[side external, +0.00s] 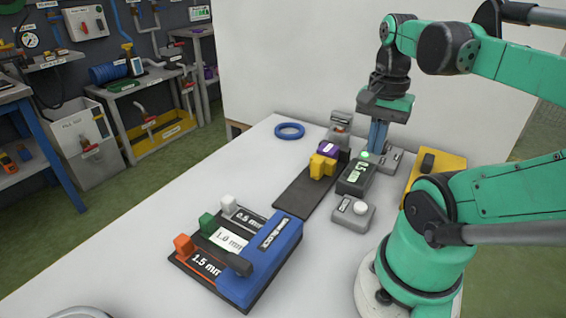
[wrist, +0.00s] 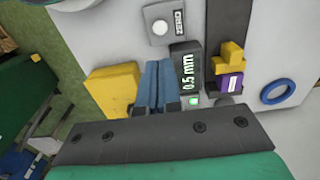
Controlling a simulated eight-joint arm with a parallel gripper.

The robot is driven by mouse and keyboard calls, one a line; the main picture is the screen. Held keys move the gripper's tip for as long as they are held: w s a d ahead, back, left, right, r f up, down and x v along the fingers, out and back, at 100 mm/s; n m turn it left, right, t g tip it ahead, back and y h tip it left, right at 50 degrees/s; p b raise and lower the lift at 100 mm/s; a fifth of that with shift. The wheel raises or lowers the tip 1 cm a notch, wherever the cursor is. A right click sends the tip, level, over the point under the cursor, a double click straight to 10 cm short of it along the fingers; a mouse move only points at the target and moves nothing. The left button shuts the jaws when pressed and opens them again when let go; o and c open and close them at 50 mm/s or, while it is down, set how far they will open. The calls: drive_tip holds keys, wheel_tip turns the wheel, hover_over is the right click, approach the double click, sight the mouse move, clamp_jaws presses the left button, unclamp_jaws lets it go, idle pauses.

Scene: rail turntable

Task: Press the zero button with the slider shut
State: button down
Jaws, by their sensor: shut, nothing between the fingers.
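The likely zero button is a white round button (side external: 360,208) on a small grey box, with a dark label beside it; it also shows at the top of the wrist view (wrist: 160,27). The slider is a yellow block (side external: 320,165) on a dark rail (side external: 297,193). It appears to sit against a purple block (side external: 328,149); any small gap cannot be told. The dark display box (wrist: 188,70) reads 0.5 mm, with a green light lit. My gripper (side external: 377,148) is shut and empty, pointing down behind the display box, apart from the white button.
A blue stand (side external: 277,262) with 0.5, 1.0 and 1.5 mm slots holds white, green and orange tabs at the front. A blue ring (side external: 289,130) lies at the back. A yellow plate (side external: 452,162) is at the right. A low grey box (side external: 391,162) stands near my fingertips.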

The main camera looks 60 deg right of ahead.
sight(361, 205)
drive_tip(key=shift+f, duration=5.9)
drive_tip(key=shift+f, duration=0.1)
drive_tip(key=shift+f, duration=0.9)
wheel_tip(361, 205, up, 14)
drive_tip(key=w+a+f+n+t, duration=0.2)
drive_tip(key=w+a+n+t, duration=0.5)
drive_tip(key=w+a+n, duration=0.5)
drive_tip(key=w+n, duration=0.2)
drive_tip(key=n, duration=0.4)
drive_tip(key=shift+a, duration=0.35)
